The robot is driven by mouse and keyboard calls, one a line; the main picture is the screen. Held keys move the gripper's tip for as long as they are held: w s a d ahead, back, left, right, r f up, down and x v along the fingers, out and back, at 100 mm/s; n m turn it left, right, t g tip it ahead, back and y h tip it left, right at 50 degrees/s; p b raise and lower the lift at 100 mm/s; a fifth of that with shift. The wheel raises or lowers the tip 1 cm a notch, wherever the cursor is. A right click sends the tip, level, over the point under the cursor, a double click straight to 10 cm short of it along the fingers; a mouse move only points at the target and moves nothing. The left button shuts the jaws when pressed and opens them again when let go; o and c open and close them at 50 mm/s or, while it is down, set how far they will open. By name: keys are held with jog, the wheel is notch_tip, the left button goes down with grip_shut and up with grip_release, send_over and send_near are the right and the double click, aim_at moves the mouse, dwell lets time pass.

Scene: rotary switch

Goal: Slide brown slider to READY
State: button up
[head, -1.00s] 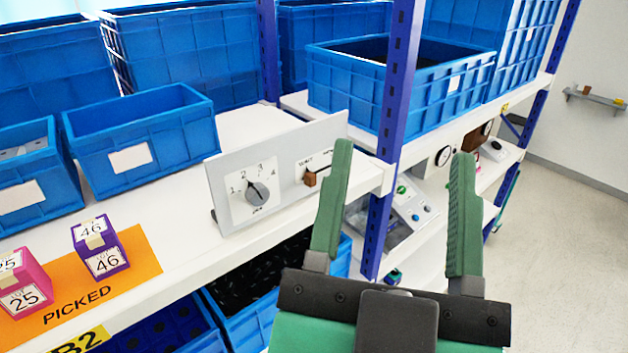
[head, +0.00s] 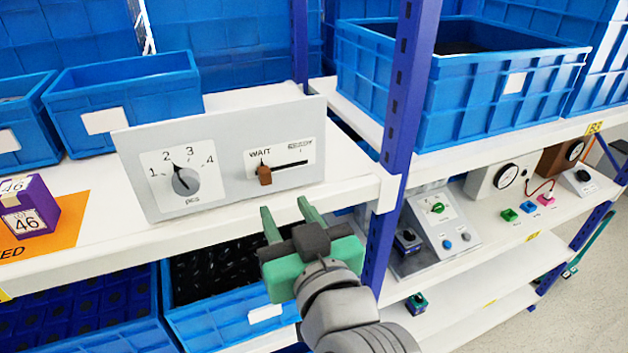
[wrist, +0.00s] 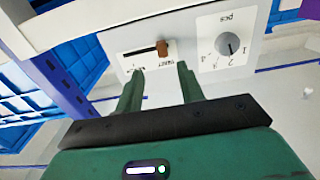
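The brown slider (head: 265,175) sits at the left, WAIT end of a dark horizontal slot on a grey panel (head: 240,185). The label at the slot's right end is small and hard to read. In the wrist view the slider (wrist: 163,48) appears at the right end of its slot, beyond my fingertips. My gripper (head: 288,211) is below and in front of the panel, slightly right of the slider, with its green fingers apart and nothing between them. The fingers also show apart in the wrist view (wrist: 160,70). They look clear of the slider.
A grey rotary knob (head: 186,181) marked 1 to 4 is on the panel's left. A blue shelf post (head: 405,100) stands right of the panel. Blue bins (head: 125,100) sit behind, and another bin (head: 225,305) is below the shelf edge. A purple box (head: 30,208) lies at left.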

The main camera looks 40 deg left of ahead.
aim_at(267, 179)
jog(key=x, duration=0.2)
jog(key=p+x, duration=0.1)
jog(key=x, duration=0.1)
jog(key=p+x, duration=0.1)
jog(key=x, duration=0.2)
jog(key=shift+s+a+r, duration=0.1)
jog(key=shift+s+r, duration=0.05)
jog(key=shift+s, duration=0.15)
jog(key=shift+w+a, duration=0.3)
jog(key=shift+a, duration=0.05)
grip_shut()
